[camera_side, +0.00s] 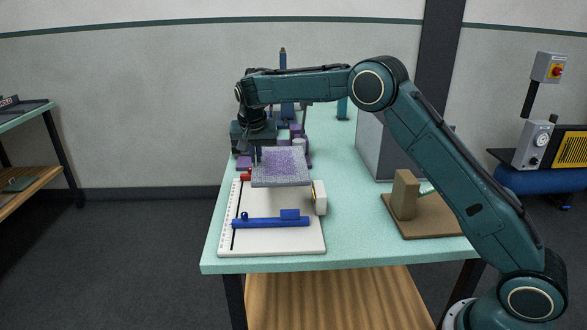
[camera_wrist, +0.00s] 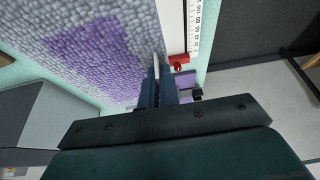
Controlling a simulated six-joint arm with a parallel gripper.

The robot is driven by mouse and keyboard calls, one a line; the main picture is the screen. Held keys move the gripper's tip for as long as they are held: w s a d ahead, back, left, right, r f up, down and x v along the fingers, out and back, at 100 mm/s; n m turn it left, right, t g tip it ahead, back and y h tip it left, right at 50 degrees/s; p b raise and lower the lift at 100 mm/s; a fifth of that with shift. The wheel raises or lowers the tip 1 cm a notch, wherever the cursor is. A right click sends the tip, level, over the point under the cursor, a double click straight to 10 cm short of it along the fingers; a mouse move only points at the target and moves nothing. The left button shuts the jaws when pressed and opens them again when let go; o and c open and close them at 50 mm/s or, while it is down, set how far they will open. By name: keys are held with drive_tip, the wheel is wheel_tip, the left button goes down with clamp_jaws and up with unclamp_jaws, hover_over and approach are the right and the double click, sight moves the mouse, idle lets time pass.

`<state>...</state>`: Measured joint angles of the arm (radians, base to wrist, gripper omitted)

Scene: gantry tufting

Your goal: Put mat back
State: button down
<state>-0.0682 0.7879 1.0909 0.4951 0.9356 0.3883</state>
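The mat (camera_side: 281,167) is a grey, nubbly slab with a purple patch. It is held roughly level, apparently above the back part of a white board (camera_side: 285,243) on the table. In the wrist view the mat (camera_wrist: 130,20) fills the upper left, close to the camera. My gripper (camera_side: 256,158) is at the mat's left edge. In the wrist view my gripper's fingers (camera_wrist: 157,75) are close together at that edge and appear shut on it. The exact contact is partly hidden.
The board carries a ruler strip, a blue bar (camera_side: 270,223), a red piece (camera_side: 246,176) and a white-and-yellow block (camera_side: 319,198). Purple and dark machine parts (camera_side: 243,162) stand behind. A grey box (camera_side: 375,150) and a wooden block (camera_side: 405,195) on a brown base are to the right.

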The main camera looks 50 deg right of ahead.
drive_tip(key=s+d+r, duration=0.1)
drive_tip(key=d+r, duration=0.1)
drive_tip(key=d, duration=0.2)
drive_tip(key=s+d+r+n, duration=0.1)
drive_tip(key=s+d+r, duration=0.1)
drive_tip(key=d, duration=0.2)
drive_tip(key=s+d+r+n, duration=0.1)
drive_tip(key=s+d+r, duration=0.1)
drive_tip(key=d, duration=0.1)
drive_tip(key=shift+s+d+y, duration=0.15)
drive_tip(key=shift+d+y, duration=0.15)
drive_tip(key=shift+d, duration=0.1)
drive_tip(key=s+d+r+n+t, duration=0.1)
drive_tip(key=s+d+r+n, duration=0.1)
drive_tip(key=s+d+r, duration=0.2)
drive_tip(key=s+d, duration=0.3)
drive_tip(key=shift+s+d+r+y, duration=0.2)
drive_tip(key=shift+s+r+y, duration=0.1)
drive_tip(key=shift+s+r, duration=0.05)
drive_tip(key=shift+f, duration=0.1)
wheel_tip(320, 180, down, 20)
drive_tip(key=shift+r, duration=0.1)
drive_tip(key=shift+f, duration=0.55)
drive_tip(key=c, duration=1.6)
unclamp_jaws()
drive_tip(key=shift+c, duration=0.2)
drive_tip(key=shift+r, duration=0.1)
